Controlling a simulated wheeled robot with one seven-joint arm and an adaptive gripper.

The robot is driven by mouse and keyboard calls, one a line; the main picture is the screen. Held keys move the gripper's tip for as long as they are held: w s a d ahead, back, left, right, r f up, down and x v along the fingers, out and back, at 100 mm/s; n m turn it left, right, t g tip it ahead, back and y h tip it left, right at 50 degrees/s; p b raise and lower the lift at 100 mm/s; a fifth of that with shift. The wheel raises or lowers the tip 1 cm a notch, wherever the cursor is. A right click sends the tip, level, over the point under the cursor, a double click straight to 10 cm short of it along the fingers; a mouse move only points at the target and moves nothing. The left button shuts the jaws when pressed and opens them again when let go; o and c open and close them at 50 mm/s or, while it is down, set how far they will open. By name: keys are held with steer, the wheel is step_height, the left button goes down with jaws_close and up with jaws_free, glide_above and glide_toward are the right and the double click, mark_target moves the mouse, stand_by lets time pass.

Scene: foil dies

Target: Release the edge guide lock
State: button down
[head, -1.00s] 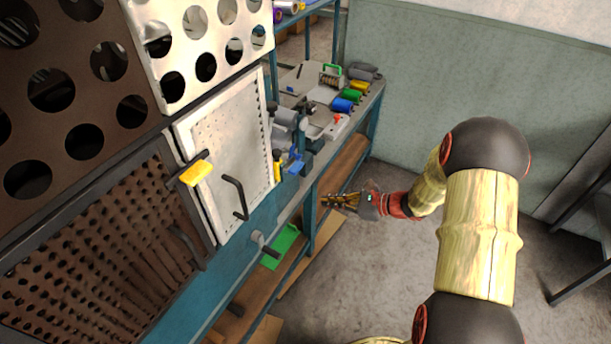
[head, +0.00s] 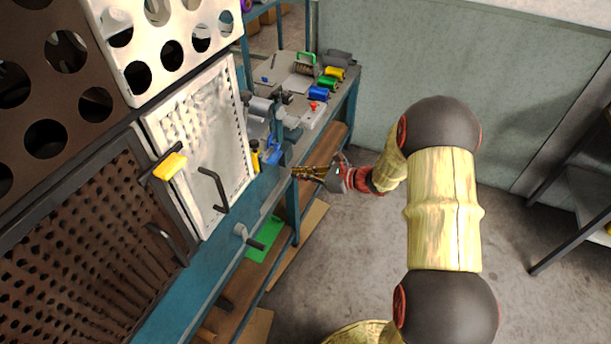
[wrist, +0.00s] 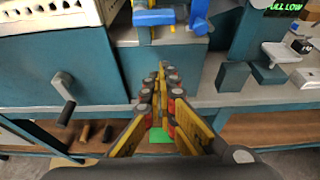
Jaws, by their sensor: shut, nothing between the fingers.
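My gripper (head: 294,173) is shut and empty, at the front edge of the blue bench, just right of and below a blue lever (head: 272,152). In the wrist view its fingers (wrist: 163,68) converge, pointing at the bench front below a blue part (wrist: 155,16), probably the same lever. A yellow handle (head: 255,156) stands beside the lever; yellow also shows at the top of the wrist view. No part is labelled as the edge guide lock, and I cannot tell which one it is.
A crank with a dark handle (head: 243,232) juts from the bench front; it also shows in the wrist view (wrist: 63,84). Left is a machine with a perforated panel (head: 205,140) and black pull handle (head: 214,188). Coloured rolls (head: 327,82) lie farther along.

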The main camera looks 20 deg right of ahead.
mark_target(273, 157)
steer(key=w+a+r+b, duration=0.1)
steer(key=w, duration=0.1)
steer(key=w+a+r+b, duration=0.1)
steer(key=a, duration=0.1)
steer(key=shift+w+a+r, duration=0.1)
steer(key=shift+w+a, duration=0.15)
steer(key=shift+w, duration=0.1)
steer(key=shift+d, duration=0.15)
